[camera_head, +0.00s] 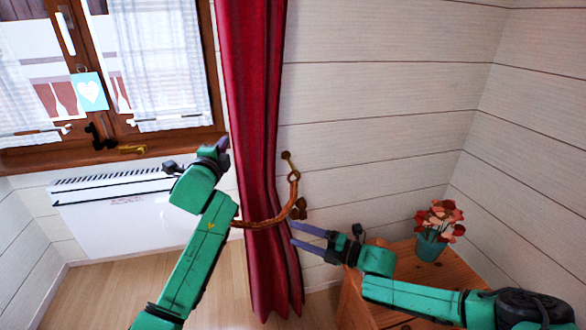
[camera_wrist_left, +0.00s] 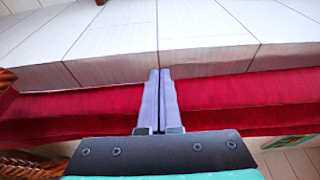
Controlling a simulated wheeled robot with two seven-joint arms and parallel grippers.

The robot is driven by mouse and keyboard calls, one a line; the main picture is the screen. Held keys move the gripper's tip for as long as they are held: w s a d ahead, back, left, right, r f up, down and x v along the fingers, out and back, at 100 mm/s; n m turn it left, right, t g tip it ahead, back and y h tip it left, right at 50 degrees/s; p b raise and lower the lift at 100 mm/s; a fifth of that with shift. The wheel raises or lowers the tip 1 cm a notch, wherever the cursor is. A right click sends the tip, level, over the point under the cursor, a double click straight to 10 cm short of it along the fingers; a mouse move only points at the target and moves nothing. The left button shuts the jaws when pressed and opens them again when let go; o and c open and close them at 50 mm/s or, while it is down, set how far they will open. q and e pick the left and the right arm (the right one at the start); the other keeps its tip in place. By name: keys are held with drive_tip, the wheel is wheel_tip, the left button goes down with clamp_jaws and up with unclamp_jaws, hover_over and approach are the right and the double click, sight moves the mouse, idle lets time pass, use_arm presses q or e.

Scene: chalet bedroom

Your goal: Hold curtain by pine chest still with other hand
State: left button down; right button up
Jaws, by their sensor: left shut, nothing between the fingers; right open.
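The red curtain (camera_head: 262,120) hangs full length beside the window, drawn in at mid-height by a brown rope tieback (camera_head: 262,223) that runs up to a wall hook. My left gripper (camera_head: 223,144) is at the curtain's left edge, above the tieback. In the left wrist view its fingers (camera_wrist_left: 160,100) are shut together with nothing between them, and the red curtain (camera_wrist_left: 225,100) spreads behind them on both sides. My right gripper (camera_head: 308,236) is open at the curtain's right edge, just below the tieback. Whether its fingertips touch the cloth I cannot tell.
The pine chest (camera_head: 355,303) stands at the lower right under my right arm, with a potted red flower (camera_head: 432,232) on it. A white radiator (camera_head: 105,212) is below the window at left.

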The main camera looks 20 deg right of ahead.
use_arm(q)
drive_tip(key=a+p, duration=0.3)
drive_tip(key=a, duration=0.1)
drive_tip(key=shift+s+r, duration=0.1)
drive_tip(key=shift+s, duration=0.05)
drive_tip(key=p+v, duration=0.6)
drive_tip(key=v, duration=0.3)
idle(0.3)
